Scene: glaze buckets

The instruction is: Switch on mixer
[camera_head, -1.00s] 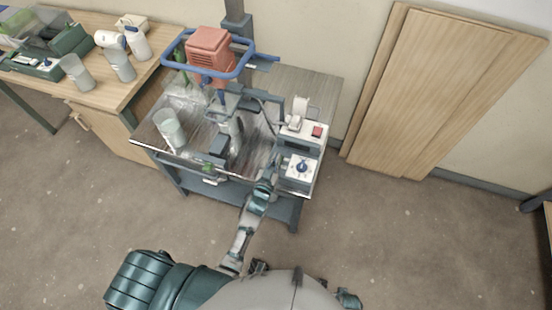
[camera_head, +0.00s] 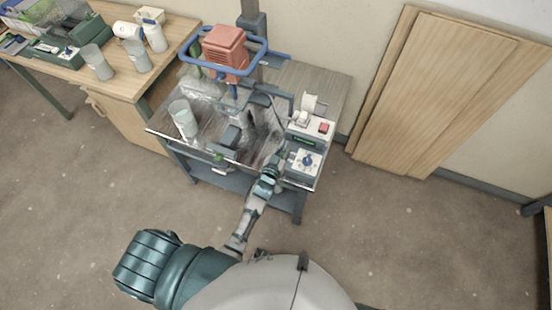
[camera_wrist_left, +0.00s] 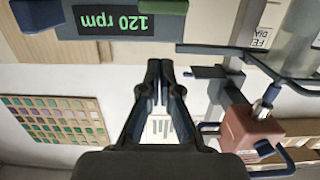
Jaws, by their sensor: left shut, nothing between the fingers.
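The mixer has an orange-red motor (camera_head: 225,48) inside a blue guard frame. Its control box (camera_head: 304,168) stands on the right side of the metal table (camera_head: 288,78). The box has a dark display (camera_head: 303,141), a red switch (camera_head: 323,127) and a blue knob (camera_head: 308,160) on a white dial. The display reads "120 rpm" in green, upside down, in the left wrist view (camera_wrist_left: 115,22). My left gripper (camera_head: 280,157) is shut and empty, just left of the control box. Its closed fingertips (camera_wrist_left: 161,68) point toward the box's edge. My right gripper is not in view.
A clear container (camera_head: 184,120) stands on the table's left part. A wooden bench (camera_head: 120,85) at upper left holds several vessels and trays. Wooden boards (camera_head: 430,95) lean on the wall at right.

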